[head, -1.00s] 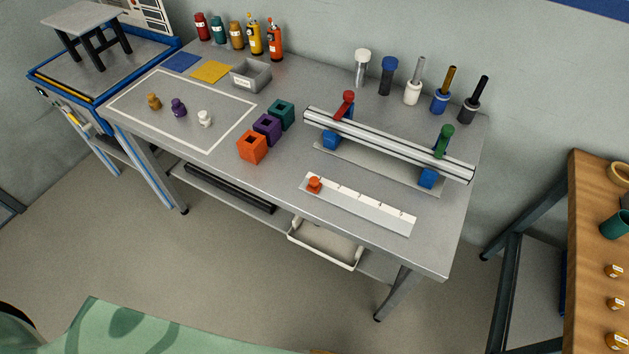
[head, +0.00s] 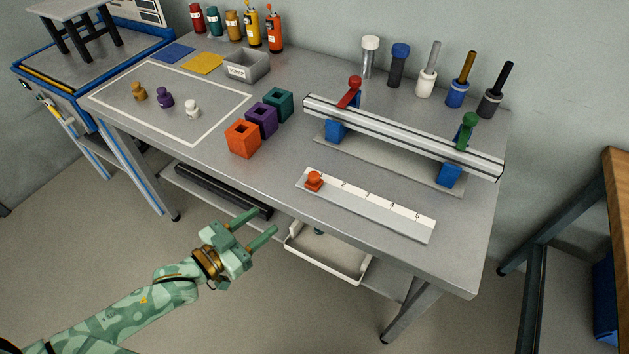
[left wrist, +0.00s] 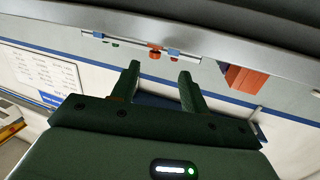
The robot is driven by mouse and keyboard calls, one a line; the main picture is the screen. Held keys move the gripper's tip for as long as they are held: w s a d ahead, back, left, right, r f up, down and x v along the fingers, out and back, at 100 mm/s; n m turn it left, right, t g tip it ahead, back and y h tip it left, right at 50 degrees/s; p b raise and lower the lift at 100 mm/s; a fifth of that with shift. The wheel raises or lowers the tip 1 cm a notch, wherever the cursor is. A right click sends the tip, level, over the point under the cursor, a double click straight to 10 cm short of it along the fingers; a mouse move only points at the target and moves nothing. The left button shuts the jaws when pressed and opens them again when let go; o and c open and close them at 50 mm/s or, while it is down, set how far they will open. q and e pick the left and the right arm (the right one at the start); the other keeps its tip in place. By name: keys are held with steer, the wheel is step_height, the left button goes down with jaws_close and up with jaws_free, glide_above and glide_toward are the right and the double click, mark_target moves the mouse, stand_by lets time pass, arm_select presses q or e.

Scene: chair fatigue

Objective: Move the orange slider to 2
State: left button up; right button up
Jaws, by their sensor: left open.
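The orange slider (head: 314,181) sits at the left end of a pale scale strip (head: 374,212) on the grey workbench. Printed numbers 2, 3, 4 and 5 show along the strip to the right of the slider. My left gripper (head: 262,223) is open and empty, in front of the bench's near edge, left of and below the slider in the head view, apart from it. In the left wrist view its two fingers (left wrist: 160,88) are spread with nothing between them. A small orange-red piece (left wrist: 154,49) shows beyond them there; I cannot tell for sure whether it is the slider. My right gripper is not in view.
A rail (head: 400,138) with red and green clamps stands behind the strip. Orange (head: 243,139), purple and teal hollow blocks stand to its left. A white tray (head: 328,258) hangs below the bench's front edge. The bench is bare around the strip's front.

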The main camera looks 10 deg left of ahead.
mark_target(309, 181)
arm_select(q)
steer(key=shift+n+h, duration=0.3)
steer(key=shift+h, duration=0.1)
steer(key=b+x, duration=0.1)
steer(key=x, duration=0.4)
steer(key=r+b+x, duration=0.1)
steer(key=x, duration=0.4)
steer(key=r+b+x, duration=0.1)
steer(key=b+x, duration=0.1)
steer(key=x, duration=0.3)
steer(key=shift+w+d+r, duration=0.15)
steer(key=shift+w+r, duration=0.05)
steer(key=shift+w+d+r, duration=0.1)
steer(key=shift+w+d, duration=0.25)
steer(key=shift+w, duration=0.15)
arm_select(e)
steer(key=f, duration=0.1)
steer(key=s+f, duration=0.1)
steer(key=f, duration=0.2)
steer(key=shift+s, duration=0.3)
